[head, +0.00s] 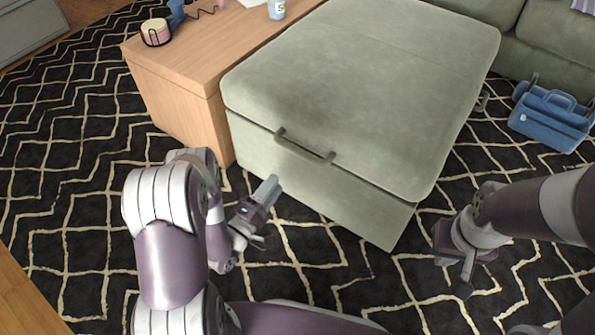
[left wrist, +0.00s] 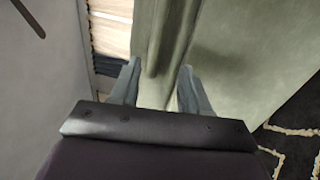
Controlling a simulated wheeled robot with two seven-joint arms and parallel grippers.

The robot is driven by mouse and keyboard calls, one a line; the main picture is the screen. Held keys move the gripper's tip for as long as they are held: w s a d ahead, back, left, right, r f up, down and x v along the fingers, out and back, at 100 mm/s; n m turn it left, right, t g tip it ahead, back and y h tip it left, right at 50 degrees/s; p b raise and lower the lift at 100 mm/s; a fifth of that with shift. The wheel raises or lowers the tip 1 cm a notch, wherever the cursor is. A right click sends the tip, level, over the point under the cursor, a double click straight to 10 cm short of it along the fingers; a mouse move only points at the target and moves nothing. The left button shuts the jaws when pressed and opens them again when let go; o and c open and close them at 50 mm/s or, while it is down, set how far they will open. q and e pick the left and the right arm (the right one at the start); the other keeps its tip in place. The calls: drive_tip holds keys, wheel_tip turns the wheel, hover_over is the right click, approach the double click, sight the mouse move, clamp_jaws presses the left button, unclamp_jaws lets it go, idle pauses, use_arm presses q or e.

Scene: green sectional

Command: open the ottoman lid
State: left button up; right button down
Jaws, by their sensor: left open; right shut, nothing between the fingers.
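The green ottoman (head: 300,195) stands in the middle of the head view. Its padded lid (head: 370,80) lies flat and shut on the base. A loop handle (head: 303,150) is on the lid's near edge. My left gripper (head: 270,188) is in front of the ottoman, below and left of the handle, apart from it in the head view. In the left wrist view my left gripper (left wrist: 158,75) is open, with a green upright band between and beyond its fingers; I cannot tell whether it is touched. My right gripper (head: 467,280) is shut and empty, right of the ottoman.
A wooden cabinet (head: 180,95) adjoins the ottoman's left side, with a candle (head: 155,32) and a bottle (head: 277,9) on top. A green sofa (head: 545,45) and a blue caddy (head: 550,118) are at the right. Patterned rug (head: 330,270) lies clear in front.

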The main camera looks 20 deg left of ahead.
sight(299, 152)
use_arm(q)
drive_tip(key=shift+r+b+x, duration=0.2)
drive_tip(key=shift+b+x, duration=0.95)
drive_tip(key=shift+x, duration=1.95)
drive_tip(key=shift+r+b+x, duration=0.2)
drive_tip(key=shift+b+x, duration=0.95)
drive_tip(key=shift+x, duration=1.9)
